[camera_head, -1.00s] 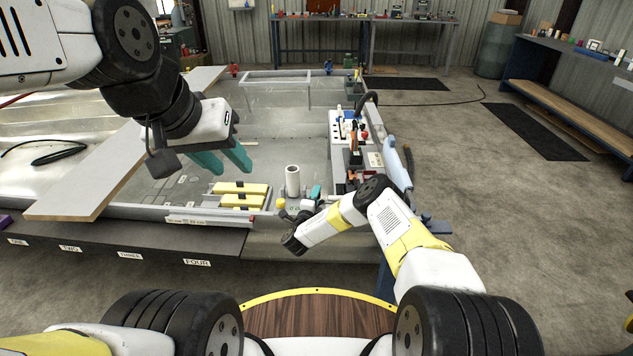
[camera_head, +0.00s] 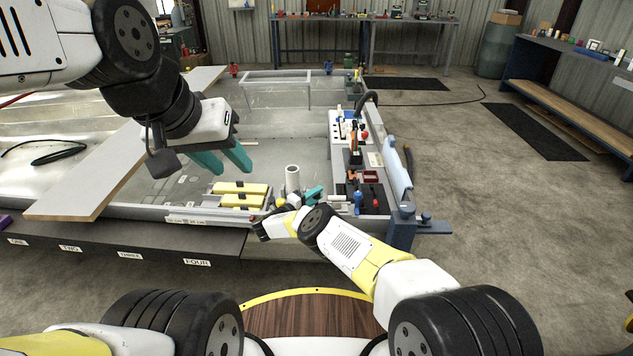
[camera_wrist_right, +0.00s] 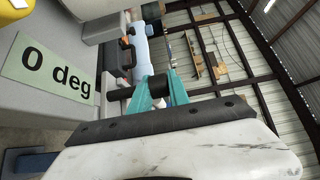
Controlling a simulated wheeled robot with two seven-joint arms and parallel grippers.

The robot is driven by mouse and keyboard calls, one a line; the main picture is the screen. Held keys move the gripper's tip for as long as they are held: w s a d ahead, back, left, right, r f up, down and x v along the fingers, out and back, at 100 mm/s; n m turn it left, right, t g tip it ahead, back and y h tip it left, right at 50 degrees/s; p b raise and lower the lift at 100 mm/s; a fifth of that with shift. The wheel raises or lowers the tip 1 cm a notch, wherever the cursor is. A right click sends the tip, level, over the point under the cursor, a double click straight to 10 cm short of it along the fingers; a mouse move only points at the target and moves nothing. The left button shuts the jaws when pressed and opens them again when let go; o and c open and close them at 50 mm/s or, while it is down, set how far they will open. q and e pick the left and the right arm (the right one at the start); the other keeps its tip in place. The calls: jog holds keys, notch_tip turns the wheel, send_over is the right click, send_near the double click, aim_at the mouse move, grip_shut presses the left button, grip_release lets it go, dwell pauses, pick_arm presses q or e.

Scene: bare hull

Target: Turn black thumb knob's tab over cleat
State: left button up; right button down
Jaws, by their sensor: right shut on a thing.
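In the right wrist view, the teal fingers of my right gripper (camera_wrist_right: 160,88) are shut on a black part, which looks like the black thumb knob (camera_wrist_right: 125,100). It shows as a short dark cylinder at the left finger; the knob's tab and the cleat cannot be made out. In the head view, my right gripper (camera_head: 312,194) is small at the near edge of the hull, right of a white upright tube (camera_head: 292,180), partly behind my wrist. My left gripper (camera_head: 222,161) hangs over the hull with its teal fingers apart and nothing between them.
A "0 deg" label (camera_wrist_right: 50,72) is beside the knob. Yellow blocks (camera_head: 240,194) lie in a tray left of the tube. Tool holders (camera_head: 371,196) stand on the right edge. A long pale board (camera_head: 120,165) lies across the hull under my left arm. The hull's middle is clear.

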jog(key=shift+h, duration=0.3)
dwell(0.4)
jog(key=c, duration=1.3)
grip_release()
jog(key=shift+o, duration=0.2)
jog(key=shift+a, duration=0.1)
jog(key=v, duration=0.7)
jog(key=shift+s+a, duration=0.25)
